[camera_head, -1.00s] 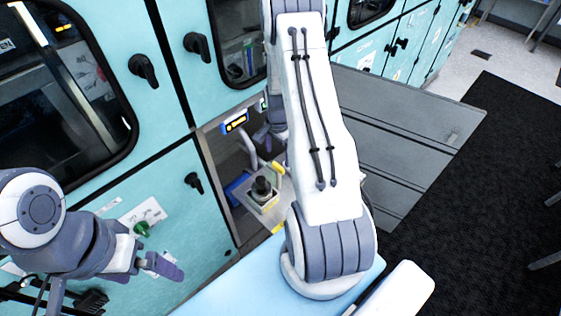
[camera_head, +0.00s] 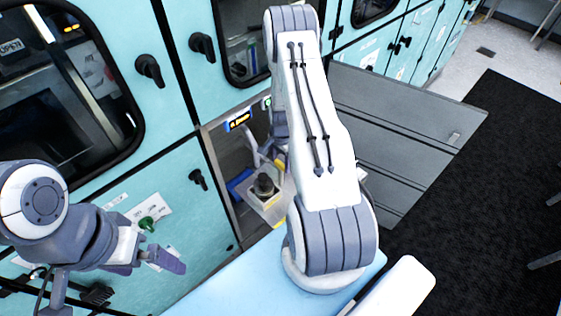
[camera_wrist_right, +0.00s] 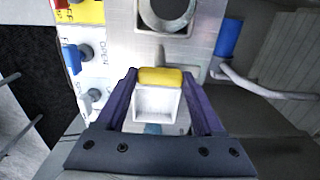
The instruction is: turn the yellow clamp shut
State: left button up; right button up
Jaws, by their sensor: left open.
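The yellow clamp (camera_wrist_right: 160,76) shows in the right wrist view as a yellow bar on a white open-fronted block. It lies between the two purple fingers of my right gripper (camera_wrist_right: 160,84). The fingers stand apart, close along both sides of the clamp; whether they press on it I cannot tell. In the head view a bit of yellow clamp (camera_head: 280,165) shows beside my right arm, which hides most of it and the right gripper's fingers. My left gripper (camera_head: 165,258) is open and empty, away from the clamp, in front of the lower cabinet door.
A dark round fitting (camera_head: 264,186) sits on a grey metal plate in the open cabinet bay, below a small lit display (camera_head: 238,120). A grey panel (camera_head: 400,125) stands to the right. A light blue surface (camera_head: 215,290) lies in front. Curved grey tube (camera_wrist_right: 265,85) runs near the gripper.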

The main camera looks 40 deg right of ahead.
jog(key=shift+n, duration=0.3)
jog(key=n+b, duration=0.2)
jog(key=n, duration=0.1)
jog(key=shift+f+n, duration=0.1)
jog(key=shift+n, duration=0.2)
jog(key=n+b, duration=0.1)
jog(key=n, duration=0.3)
jog(key=shift+n+b, duration=0.3)
jog(key=shift+b, duration=0.1)
jog(key=n+b, duration=0.1)
jog(key=n, duration=0.3)
jog(key=n+b, duration=0.1)
jog(key=n, duration=0.4)
jog(key=shift+n, duration=0.3)
jog(key=o, duration=1.4)
